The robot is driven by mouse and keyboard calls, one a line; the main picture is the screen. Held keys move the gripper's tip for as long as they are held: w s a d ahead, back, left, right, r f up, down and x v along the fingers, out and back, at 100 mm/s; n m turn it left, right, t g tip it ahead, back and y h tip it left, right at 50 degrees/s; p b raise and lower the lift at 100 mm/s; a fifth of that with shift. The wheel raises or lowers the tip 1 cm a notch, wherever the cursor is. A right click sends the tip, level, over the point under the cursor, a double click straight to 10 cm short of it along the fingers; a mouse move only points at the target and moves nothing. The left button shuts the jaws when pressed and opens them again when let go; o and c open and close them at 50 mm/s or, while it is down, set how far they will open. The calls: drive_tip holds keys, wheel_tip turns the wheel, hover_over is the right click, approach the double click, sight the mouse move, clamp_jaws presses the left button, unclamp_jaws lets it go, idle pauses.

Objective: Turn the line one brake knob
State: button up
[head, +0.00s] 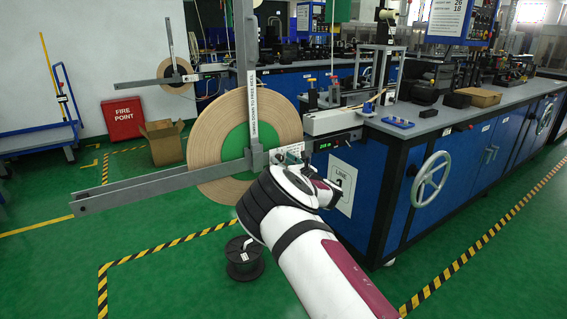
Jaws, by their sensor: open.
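The line one payoff holds a large tan tape reel (203,135) with a green centre, upright on a grey frame with a long flat arm (130,190). A small box with a lit green display (322,146) sits right of the reel, at the bench end. A small dark round part (346,138), possibly the brake knob, shows beside it; I cannot tell for certain. My arm reaches up from the bottom, and its wrist is below the display box. My gripper (331,190) is open, small and mostly hidden by the wrist. I see nothing held in it.
The blue bench (345,220) with a handwheel (431,180) stands right of my arm. A black spool (243,258) is on the floor below the reel. A cardboard box (163,142) and red fire point box (123,119) stand behind. The green floor at left front is clear.

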drive_tip(key=shift+c, duration=0.3)
clamp_jaws()
